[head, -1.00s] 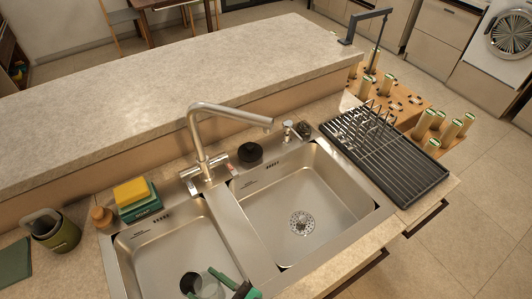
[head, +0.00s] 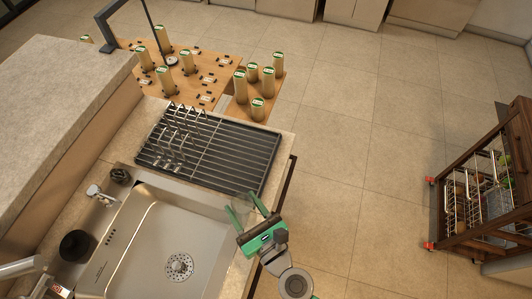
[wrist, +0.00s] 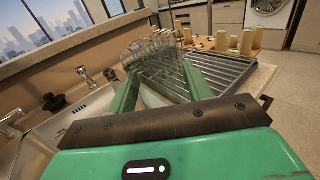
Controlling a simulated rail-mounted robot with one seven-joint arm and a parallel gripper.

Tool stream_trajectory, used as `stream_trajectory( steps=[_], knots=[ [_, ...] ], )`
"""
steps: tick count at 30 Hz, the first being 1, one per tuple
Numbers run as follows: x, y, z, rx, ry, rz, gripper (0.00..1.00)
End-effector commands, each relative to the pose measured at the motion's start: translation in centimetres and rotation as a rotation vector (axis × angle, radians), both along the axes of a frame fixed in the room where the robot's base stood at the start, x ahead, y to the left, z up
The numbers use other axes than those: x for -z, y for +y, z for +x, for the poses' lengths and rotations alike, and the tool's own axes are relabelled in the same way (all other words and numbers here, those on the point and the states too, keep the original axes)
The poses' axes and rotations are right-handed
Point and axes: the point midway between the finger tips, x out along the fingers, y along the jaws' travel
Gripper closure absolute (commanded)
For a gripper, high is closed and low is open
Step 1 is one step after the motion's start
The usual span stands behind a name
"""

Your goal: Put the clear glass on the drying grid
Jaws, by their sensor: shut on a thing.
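My gripper (head: 241,203) is at the front right rim of the right basin, just in front of the drying grid. Its green fingers are closed on the clear glass (wrist: 155,97), which shows faintly between them in the wrist view. The glass is see-through, so its outline and tilt are hard to tell. The drying grid (head: 228,152) is a dark rack with parallel bars and several upright wire loops at its left side. It lies on the counter right of the sink and also shows beyond the fingers in the wrist view (wrist: 228,72).
The steel right basin (head: 165,235) lies left of my gripper. A black knob-like piece (head: 75,245) and a small tap (head: 100,196) stand at its back. Wooden boards with several pale cylinders (head: 188,62) are beyond the grid. The grid's bars are bare on the right.

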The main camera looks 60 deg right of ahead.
Motion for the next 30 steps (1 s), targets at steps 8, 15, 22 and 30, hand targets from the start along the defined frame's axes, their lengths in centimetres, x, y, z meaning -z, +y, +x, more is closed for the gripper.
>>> stream_trajectory(
  steps=[8,15,22,30],
  knots=[
    [-0.1,-1.5,1.8,0.003,-0.004,-0.001,0.78],
    [0.8,-6.7,7.6,0.003,-0.004,-0.002,0.78],
    [1.5,-9.7,11.1,0.003,-0.001,0.001,0.78],
    [1.5,-10.6,12.0,0.002,-0.001,0.000,0.78]
  ],
)
